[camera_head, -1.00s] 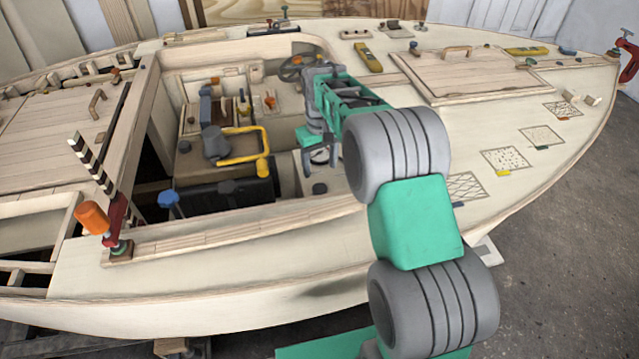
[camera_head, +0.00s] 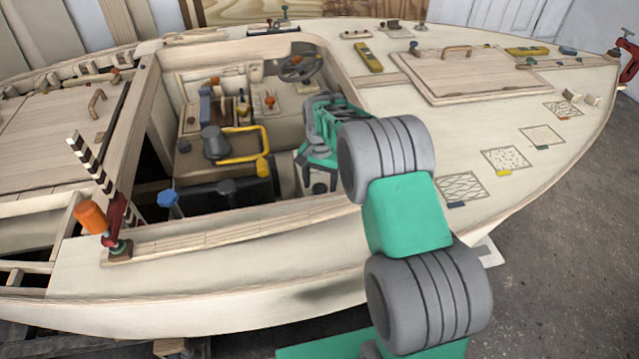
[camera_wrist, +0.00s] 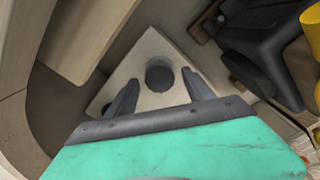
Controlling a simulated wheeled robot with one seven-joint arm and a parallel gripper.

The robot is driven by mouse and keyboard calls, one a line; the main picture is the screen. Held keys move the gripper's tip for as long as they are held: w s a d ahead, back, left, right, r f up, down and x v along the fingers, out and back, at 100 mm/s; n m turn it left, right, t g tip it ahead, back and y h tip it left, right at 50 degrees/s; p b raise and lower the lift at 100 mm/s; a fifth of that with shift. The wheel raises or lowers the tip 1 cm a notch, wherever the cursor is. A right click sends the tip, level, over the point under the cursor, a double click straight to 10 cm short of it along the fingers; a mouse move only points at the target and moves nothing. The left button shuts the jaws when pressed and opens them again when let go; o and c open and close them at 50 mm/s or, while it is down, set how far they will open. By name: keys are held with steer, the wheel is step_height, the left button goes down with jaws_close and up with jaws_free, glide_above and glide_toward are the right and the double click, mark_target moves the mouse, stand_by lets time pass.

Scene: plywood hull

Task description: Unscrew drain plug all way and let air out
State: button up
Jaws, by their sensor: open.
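A dark round plug (camera_wrist: 159,75), which I take to be the drain plug, sits on a pale wooden block (camera_wrist: 151,46) in the wrist view. My gripper (camera_wrist: 160,77) is open. Its two dark fingers are on either side of the plug in the picture, with gaps on both sides. I cannot tell how far above the plug the fingertips are. In the head view my gripper (camera_head: 318,180) is low in the cockpit at its right side, and my arm hides most of the block there. Whether the plug is screwed in fully cannot be told.
A yellow bent handle (camera_head: 243,158) and a grey cylinder (camera_head: 214,142) stand left of my gripper. A steering wheel (camera_head: 297,68) is behind it. The cockpit's near coaming (camera_head: 235,228) and side deck edge the space. A blue knob (camera_head: 169,198) stands further left.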

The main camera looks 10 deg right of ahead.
steer(key=shift+c, duration=0.4)
jaws_close()
steer(key=shift+n, duration=0.3)
steer(key=n, duration=0.4)
steer(key=shift+p, duration=0.3)
steer(key=shift+n, duration=2.4)
steer(key=shift+o, duration=0.4)
jaws_free()
